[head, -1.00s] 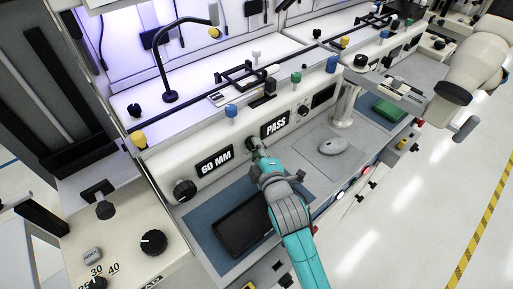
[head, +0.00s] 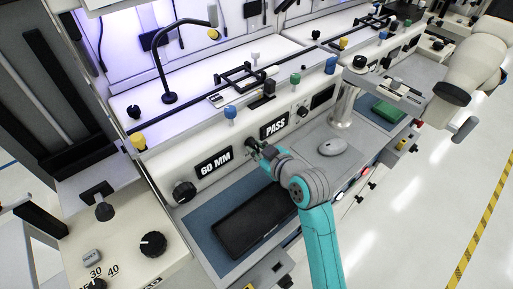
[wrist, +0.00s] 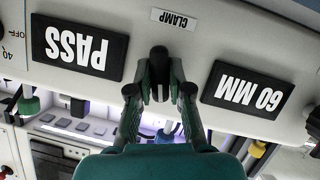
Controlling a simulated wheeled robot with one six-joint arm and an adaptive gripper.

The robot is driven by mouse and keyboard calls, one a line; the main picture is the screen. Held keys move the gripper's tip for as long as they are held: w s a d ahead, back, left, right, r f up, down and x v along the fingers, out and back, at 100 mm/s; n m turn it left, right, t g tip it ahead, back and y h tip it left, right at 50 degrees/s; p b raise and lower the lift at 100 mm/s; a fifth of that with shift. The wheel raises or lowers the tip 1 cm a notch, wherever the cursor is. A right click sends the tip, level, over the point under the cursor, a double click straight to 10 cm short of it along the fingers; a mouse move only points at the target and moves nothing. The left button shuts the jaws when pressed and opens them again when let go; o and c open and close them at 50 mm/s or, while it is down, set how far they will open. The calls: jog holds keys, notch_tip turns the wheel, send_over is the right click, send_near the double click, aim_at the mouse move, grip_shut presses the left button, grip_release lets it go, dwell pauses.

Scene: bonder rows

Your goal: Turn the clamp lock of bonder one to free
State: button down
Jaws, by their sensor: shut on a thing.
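The clamp lock (wrist: 158,62) is a small dark knob on the bonder's pale front panel, below a CLAMP label (wrist: 173,18) in the wrist view. It sits between the PASS display (wrist: 80,46) and the 60 MM display (wrist: 247,89). My gripper (wrist: 159,92) has one dark finger on each side of the knob and is shut on it. In the head view my gripper (head: 262,151) reaches the panel between the same two displays (head: 213,162) (head: 273,126). My gripper hides most of the knob there.
A dark tablet (head: 252,220) lies on a blue mat (head: 202,232) below the panel. A grey mouse (head: 332,146) lies to the right. A black knob (head: 184,192) is left of the 60 MM display. Another pale arm (head: 470,65) stands at the far right.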

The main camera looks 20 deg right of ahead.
jog(key=shift+f+m+g+y, duration=0.1)
jog(key=shift+m+g+y, duration=0.3)
jog(key=shift+m+y, duration=0.5)
jog(key=shift+m, duration=0.3)
jog(key=c, duration=1.1)
grip_release()
jog(key=v, duration=1.2)
